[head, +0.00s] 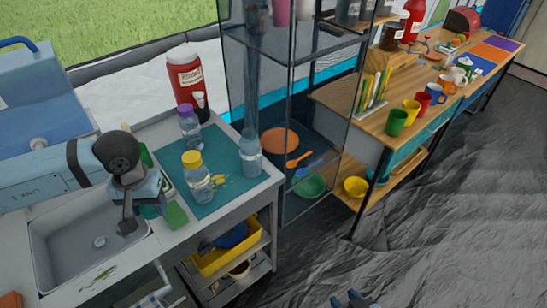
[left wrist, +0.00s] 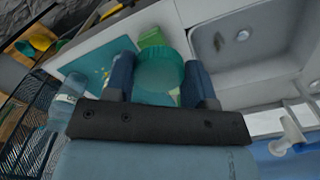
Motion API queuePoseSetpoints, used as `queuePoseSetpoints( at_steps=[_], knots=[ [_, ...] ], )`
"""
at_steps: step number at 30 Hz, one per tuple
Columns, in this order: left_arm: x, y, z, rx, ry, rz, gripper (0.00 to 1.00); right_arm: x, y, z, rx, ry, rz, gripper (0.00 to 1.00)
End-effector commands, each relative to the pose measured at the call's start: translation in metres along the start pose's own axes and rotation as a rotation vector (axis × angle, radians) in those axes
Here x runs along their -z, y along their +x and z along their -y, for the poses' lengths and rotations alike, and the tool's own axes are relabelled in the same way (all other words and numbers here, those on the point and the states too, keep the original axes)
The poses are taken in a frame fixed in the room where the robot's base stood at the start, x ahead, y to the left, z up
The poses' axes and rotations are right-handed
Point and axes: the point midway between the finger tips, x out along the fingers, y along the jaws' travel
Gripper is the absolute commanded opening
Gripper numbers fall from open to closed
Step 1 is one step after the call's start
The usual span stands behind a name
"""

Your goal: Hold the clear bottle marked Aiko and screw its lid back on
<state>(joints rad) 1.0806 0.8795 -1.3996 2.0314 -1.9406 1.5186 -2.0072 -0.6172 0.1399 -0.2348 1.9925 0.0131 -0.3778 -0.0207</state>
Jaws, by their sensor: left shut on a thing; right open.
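My left gripper (head: 128,224) is over the front edge of the sink. In the left wrist view its fingers (left wrist: 162,80) are shut on a round teal lid (left wrist: 160,62), held from both sides. A clear bottle (head: 250,153) with no coloured lid showing stands upright at the right edge of the teal mat (head: 222,149). A clear bottle with a yellow lid (head: 197,178) and one with a purple lid (head: 189,125) stand on the mat too. I cannot read the name Aiko on any. My right gripper (head: 355,301) is open, just showing at the bottom edge, away from the bottles.
A green sponge (head: 175,214) lies between the sink (head: 90,245) and the mat. A red dispenser (head: 188,80) stands behind the bottles. A glass-sided shelf (head: 285,110) rises close to the right. The wooden table (head: 400,100) holds several mugs. Grey floor lies open at front right.

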Motion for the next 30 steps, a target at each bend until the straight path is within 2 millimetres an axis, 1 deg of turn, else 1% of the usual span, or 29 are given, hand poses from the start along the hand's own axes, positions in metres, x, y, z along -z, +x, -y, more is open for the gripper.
queuePoseSetpoints(
  at_steps=[11,14,15,17,18,19,20,23,24,27,30],
  knots=[
    [0.000,0.000,0.000,0.000,0.000,0.000,0.29,0.003,0.001,0.000,-0.001,0.000,-0.005,0.43],
    [0.001,-0.001,-0.002,0.000,-0.007,0.000,0.29,0.005,0.001,-0.001,-0.002,-0.003,-0.007,0.63],
    [0.004,-0.002,-0.004,-0.001,-0.019,-0.001,0.29,0.008,0.002,-0.001,-0.003,-0.004,-0.004,0.72],
    [0.010,-0.004,-0.012,-0.003,-0.056,-0.001,0.29,0.015,0.003,0.001,-0.006,-0.002,0.004,0.86],
    [0.016,-0.006,-0.021,-0.004,-0.093,-0.001,0.29,0.021,0.004,0.001,-0.012,-0.001,0.013,0.95],
    [0.021,-0.008,-0.028,-0.006,-0.129,-0.002,0.29,0.026,0.004,0.002,-0.018,0.000,0.022,0.97],
    [0.028,-0.011,-0.037,-0.007,-0.172,-0.002,0.29,0.033,0.005,0.002,-0.026,0.002,0.032,0.97],
    [0.052,-0.021,-0.075,-0.011,-0.349,-0.002,0.29,0.060,0.007,0.002,-0.077,0.014,0.065,0.97],
    [0.061,-0.026,-0.092,-0.011,-0.429,-0.001,0.29,0.073,0.007,0.001,-0.108,0.022,0.076,0.97],
    [0.080,-0.037,-0.133,-0.011,-0.619,0.000,0.29,0.101,0.006,-0.005,-0.195,0.051,0.091,0.97],
    [0.093,-0.047,-0.170,-0.009,-0.782,0.001,0.29,0.128,0.003,-0.011,-0.285,0.084,0.080,0.97]
  ],
)
